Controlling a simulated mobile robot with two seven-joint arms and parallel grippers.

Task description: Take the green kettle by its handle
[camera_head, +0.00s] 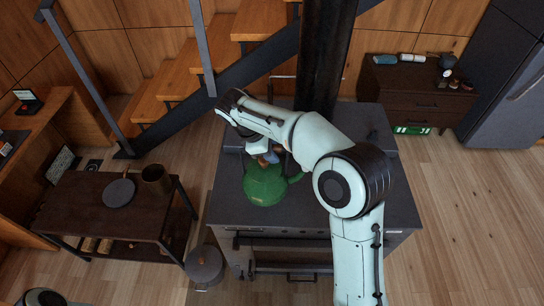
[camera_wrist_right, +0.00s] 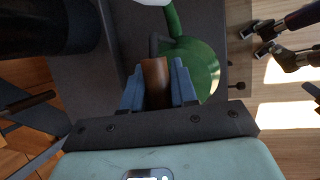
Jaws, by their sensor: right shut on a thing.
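The green kettle (camera_head: 265,186) is over the dark stove top (camera_head: 232,208), left of the stovepipe, its spout toward the right. I cannot tell whether its base touches the stove. My right gripper (camera_head: 268,157) comes down on it from above. In the right wrist view, my right gripper's blue fingers (camera_wrist_right: 157,88) are shut on the brown wooden handle (camera_wrist_right: 154,75) of the kettle. The green body (camera_wrist_right: 205,62) shows behind and to the right of the fingers. My left gripper is not in view.
A black stovepipe (camera_head: 318,60) rises behind the kettle, close to my right arm. A dark side table (camera_head: 90,218) with a pot (camera_head: 156,179) and a round plate (camera_head: 118,192) stands left. A lidded pot (camera_head: 205,266) is on the floor. The floor at right is clear.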

